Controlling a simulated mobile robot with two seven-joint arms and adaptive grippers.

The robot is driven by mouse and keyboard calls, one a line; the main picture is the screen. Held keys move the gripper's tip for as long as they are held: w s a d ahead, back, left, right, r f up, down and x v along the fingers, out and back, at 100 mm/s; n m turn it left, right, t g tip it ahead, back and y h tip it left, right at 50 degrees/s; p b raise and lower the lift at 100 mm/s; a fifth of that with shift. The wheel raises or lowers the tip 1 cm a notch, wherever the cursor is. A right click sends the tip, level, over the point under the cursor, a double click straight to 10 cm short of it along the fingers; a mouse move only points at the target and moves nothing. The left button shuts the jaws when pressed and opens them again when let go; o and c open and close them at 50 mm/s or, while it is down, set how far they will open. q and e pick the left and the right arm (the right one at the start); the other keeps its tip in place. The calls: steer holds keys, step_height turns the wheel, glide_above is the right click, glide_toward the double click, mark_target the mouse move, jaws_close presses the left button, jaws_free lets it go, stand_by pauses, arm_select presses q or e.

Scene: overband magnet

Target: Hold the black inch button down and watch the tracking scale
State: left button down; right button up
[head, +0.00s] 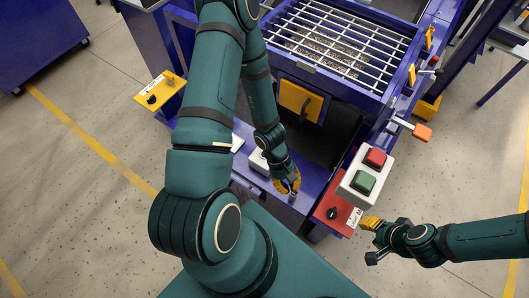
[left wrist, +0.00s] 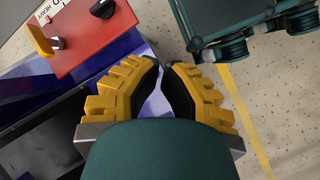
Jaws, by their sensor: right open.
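I cannot pick out the black inch button or the tracking scale for sure. Black knobs show on the red panel (head: 331,211) and the yellow panel (head: 161,91) in the head view. My left gripper (head: 291,188) points down over the blue frame's front ledge, left of the red panel; its fingertips (left wrist: 163,65) are drawn close together with nothing visible held. Whether it touches anything is hidden. My right gripper (head: 368,241) is open and empty, below the white button box (head: 352,188) with its red button (head: 375,158) and green button (head: 363,182).
A white box (head: 258,163) on the ledge is partly hidden by my left arm. A barred grate (head: 335,45) and a yellow plate with a black handle (head: 299,101) lie behind. An orange-ended lever (head: 421,131) sticks out at right.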

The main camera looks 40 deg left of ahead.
arm_select(q)
steer(key=w+a+f+n+t+y, duration=0.1)
steer(key=w+a+n+t, duration=0.4)
steer(key=a, duration=0.4)
steer(key=w+a+f+n+t+y, duration=0.1)
steer(key=w+a+n+t, duration=0.4)
steer(key=a, duration=0.5)
steer(key=shift+w+f+n+y+p, duration=0.15)
steer(key=shift+w+n+y+p, duration=0.4)
steer(key=shift+n, duration=0.55)
steer(key=shift+f, duration=0.1)
step_height(320, 180, down, 7)
steer(key=b, duration=0.5)
steer(key=shift+f+b, duration=0.1)
steer(key=shift+b, duration=0.2)
steer(key=shift+f+b, duration=0.55)
steer(key=shift+f, duration=0.15)
